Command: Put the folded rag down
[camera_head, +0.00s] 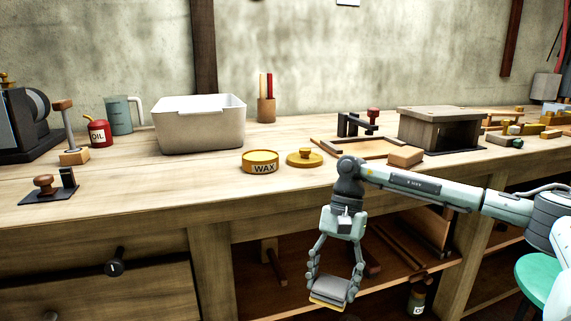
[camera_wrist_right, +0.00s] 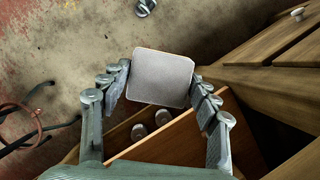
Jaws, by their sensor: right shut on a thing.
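My right gripper (camera_head: 334,283) is shut on the folded rag (camera_head: 329,292), a small grey pad with a yellowish edge underneath. The gripper points down and holds the rag in front of the bench, below the level of the worktop, with the open lower shelf behind it. In the right wrist view the rag (camera_wrist_right: 163,77) shows as a light grey rounded square between the fingers of the right gripper (camera_wrist_right: 160,90). My left gripper is not in view.
The wooden worktop (camera_head: 200,195) has clear room along its front. A green stool (camera_head: 537,275) is at right.

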